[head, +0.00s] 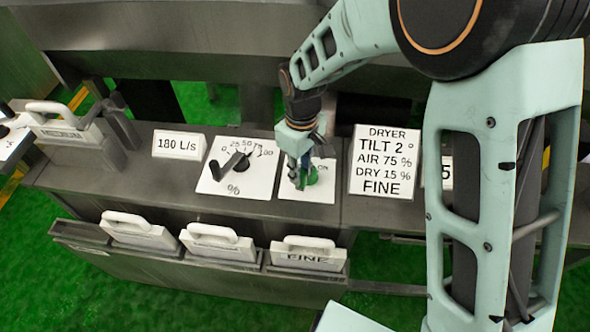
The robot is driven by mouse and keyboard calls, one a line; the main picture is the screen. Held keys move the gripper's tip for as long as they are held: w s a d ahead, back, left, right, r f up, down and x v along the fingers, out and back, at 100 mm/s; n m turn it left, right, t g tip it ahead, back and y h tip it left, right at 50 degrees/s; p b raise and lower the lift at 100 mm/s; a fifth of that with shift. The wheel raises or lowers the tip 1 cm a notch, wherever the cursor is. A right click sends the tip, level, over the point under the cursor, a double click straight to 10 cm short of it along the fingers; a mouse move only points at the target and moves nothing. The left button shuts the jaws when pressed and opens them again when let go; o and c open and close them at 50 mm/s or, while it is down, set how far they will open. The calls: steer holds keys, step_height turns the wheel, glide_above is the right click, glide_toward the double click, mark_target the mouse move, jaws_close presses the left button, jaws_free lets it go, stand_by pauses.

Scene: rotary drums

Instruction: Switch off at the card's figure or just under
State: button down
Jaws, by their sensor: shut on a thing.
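The card (385,160) stands upright on the grey console and reads DRYER, TILT 2 °, AIR 75 %, DRY 15 %, FINE. Left of it, my gripper (298,178) points down over a small white panel (317,193). It is shut at a green round switch (312,178), which my fingers partly hide. Lettering beside the switch is too small to read surely. A white dial plate (258,190) marked 0 to 100 % carries a black lever (232,165) that extends to the lower left. A white sign (179,145) reads 180 L/s.
A MEDIUM plate (62,133) with a handle stands at the console's left end. Several handled plates sit in a front rack (200,272), including a FINE plate (308,257). My arm covers much of the right side, partly hiding another sign (447,173) showing a 5.

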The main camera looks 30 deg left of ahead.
steer(key=n, duration=0.1)
steer(key=d+n, duration=0.1)
steer(key=shift+w+d+n, duration=0.15)
steer(key=shift+d+n, duration=0.15)
steer(key=shift+n, duration=0.1)
steer(key=shift+w+d+n+p, duration=0.45)
steer(key=shift+w+d+n, duration=0.1)
steer(key=shift+n, duration=1)
steer(key=shift+w+d+n+p, duration=0.45)
steer(key=shift+d+n, duration=0.15)
steer(key=shift+n, duration=0.9)
steer(key=shift+w+d+n+p, duration=0.4)
steer(key=shift+w+d+n, duration=0.15)
steer(key=shift+n, duration=1)
steer(key=c, duration=1.7)
jaws_free()
steer(key=shift+c, duration=0.2)
